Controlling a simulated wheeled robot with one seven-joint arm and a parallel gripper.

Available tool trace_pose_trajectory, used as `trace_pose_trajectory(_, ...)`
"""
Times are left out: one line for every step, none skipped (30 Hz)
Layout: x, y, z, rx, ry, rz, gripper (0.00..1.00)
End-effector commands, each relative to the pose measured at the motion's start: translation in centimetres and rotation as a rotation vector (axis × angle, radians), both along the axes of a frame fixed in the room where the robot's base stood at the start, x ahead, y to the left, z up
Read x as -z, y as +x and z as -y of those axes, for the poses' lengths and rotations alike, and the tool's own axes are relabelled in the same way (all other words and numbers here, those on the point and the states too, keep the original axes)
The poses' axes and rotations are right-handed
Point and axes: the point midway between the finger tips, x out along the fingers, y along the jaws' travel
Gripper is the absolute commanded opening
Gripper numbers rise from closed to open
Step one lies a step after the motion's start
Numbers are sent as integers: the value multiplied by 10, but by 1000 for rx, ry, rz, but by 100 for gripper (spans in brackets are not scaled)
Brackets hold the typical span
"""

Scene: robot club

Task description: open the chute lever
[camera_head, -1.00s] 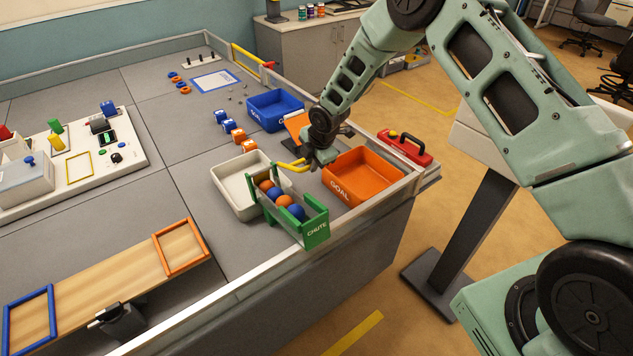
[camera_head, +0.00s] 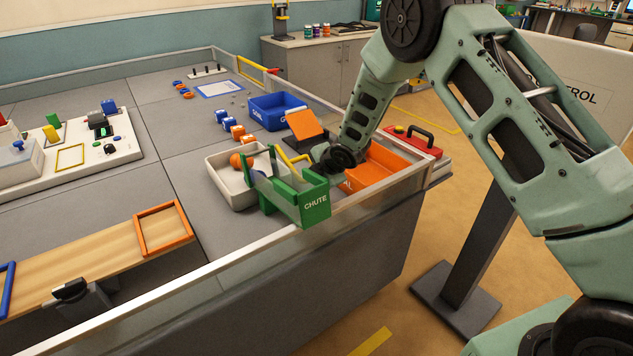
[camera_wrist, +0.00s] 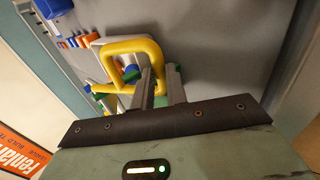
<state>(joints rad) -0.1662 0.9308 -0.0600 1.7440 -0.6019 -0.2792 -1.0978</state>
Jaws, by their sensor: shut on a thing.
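The green chute (camera_head: 314,203) stands at the table's front edge, with its label facing me. Its yellow lever (camera_head: 288,160) shows above the chute in the head view, and its yellow loop handle (camera_wrist: 132,46) shows large in the wrist view. My gripper (camera_wrist: 160,85) is shut on the lever, with its fingers at the side of the loop. In the head view my wrist covers most of the grip. An orange ball (camera_head: 236,160) sits in the white tray (camera_head: 222,188) behind the chute. I see no balls in the visible part of the chute.
The orange goal bin (camera_head: 373,172) is right beside the chute, partly behind my arm. The blue bin (camera_head: 270,112) and several small blocks (camera_head: 230,124) are farther back.

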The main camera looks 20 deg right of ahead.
Motion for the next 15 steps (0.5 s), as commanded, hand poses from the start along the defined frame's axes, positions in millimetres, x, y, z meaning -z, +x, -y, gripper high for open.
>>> trace_pose_trajectory(19, -8, 4, 5, -11, -30, 0)
trace_pose_trajectory(21, -8, 3, 6, -12, -30, 0)
trace_pose_trajectory(24, -7, 3, 6, -12, -31, 0)
trace_pose_trajectory(25, -7, 3, 5, -11, -31, 0)
trace_pose_trajectory(27, -6, 3, 4, -12, -32, 0)
trace_pose_trajectory(29, -6, 3, 4, -12, -32, 0)
trace_pose_trajectory(30, -5, 3, 4, -12, -32, 0)
trace_pose_trajectory(31, -5, 3, 4, -12, -32, 0)
trace_pose_trajectory(32, -5, 2, 4, -12, -32, 0)
trace_pose_trajectory(33, -4, 2, 5, -12, -33, 0)
trace_pose_trajectory(33, -4, 2, 5, -12, -33, 0)
trace_pose_trajectory(34, -4, 2, 5, -12, -33, 0)
trace_pose_trajectory(34, -4, 2, 5, -12, -33, 0)
trace_pose_trajectory(34, -4, 2, 5, -12, -33, 0)
trace_pose_trajectory(34, -4, 2, 5, -12, -33, 0)
